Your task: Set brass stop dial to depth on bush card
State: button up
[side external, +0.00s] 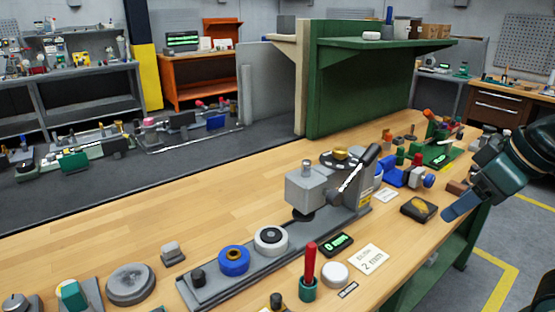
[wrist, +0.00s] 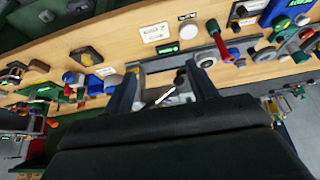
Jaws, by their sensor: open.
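The brass stop dial (side external: 340,153) sits on a black disc on top of the grey press (side external: 322,190), beside its black-handled lever. I cannot make the dial out in the wrist view. The bush card (side external: 370,258) lies flat in front of the press and appears to read 2 mm; a white card also shows in the wrist view (wrist: 156,33). A small display (side external: 337,243) with green characters, seemingly 0 mm, lies next to it. My gripper (side external: 462,208) is at the right, apart from the press. In the wrist view its fingers (wrist: 164,85) are spread and empty.
A red-handled tool (side external: 309,270) stands upright in a green holder in front of the press. Blue (side external: 234,260) and white (side external: 271,241) rings sit along its base. A green fixture (side external: 440,155) stands behind right. The left of the bench is mostly clear.

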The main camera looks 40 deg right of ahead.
jog(key=w+r+m+g, duration=0.1)
jog(key=w+r+m, duration=0.4)
jog(key=w+r, duration=0.2)
notch_tip(320, 180, up, 3)
jog(key=m+g, duration=0.5)
jog(key=m, duration=1)
send_over(340, 149)
jog(key=shift+r, duration=0.1)
jog(key=shift+f, duration=6.9)
jog(key=c, duration=1)
